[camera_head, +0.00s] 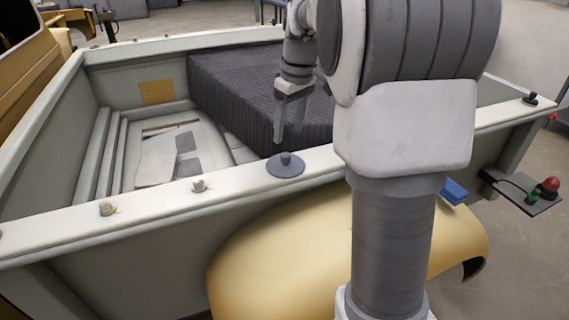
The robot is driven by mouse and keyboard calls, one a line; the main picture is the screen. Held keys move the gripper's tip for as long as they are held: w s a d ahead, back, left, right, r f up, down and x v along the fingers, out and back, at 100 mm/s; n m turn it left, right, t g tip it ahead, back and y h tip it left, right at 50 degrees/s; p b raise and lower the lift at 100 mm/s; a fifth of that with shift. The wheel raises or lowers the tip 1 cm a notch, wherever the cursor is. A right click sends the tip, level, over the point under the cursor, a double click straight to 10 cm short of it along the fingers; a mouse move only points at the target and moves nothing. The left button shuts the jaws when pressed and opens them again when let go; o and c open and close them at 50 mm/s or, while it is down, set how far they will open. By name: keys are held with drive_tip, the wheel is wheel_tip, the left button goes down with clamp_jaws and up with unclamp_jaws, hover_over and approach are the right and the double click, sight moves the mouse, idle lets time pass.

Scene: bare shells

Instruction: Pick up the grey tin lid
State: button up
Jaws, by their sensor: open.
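The grey tin lid (285,167) is a flat round disc with a knob in its middle. It lies on the pale top rail of the vehicle's cargo bed, near the centre of the view. My gripper (288,138) points down just above the lid's knob, with its fingers apart and nothing between them. One finger seems to come close to the knob; I cannot tell whether it touches. The lid is in plain sight, while my arm hides the rail to its right.
The pale rail (150,205) carries small knobs (199,185) left of the lid. A dark ribbed block (235,90) stands in the bed behind. A yellow fender (270,265) bulges below the rail. A blue object (453,191) and a bracket with a red knob (549,186) are at right.

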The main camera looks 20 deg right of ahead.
sight(286, 155)
drive_tip(key=f, duration=0.7)
drive_tip(key=shift+w+a+f, duration=0.2)
drive_tip(key=shift+w+f, duration=0.05)
drive_tip(key=shift+w, duration=0.1)
clamp_jaws()
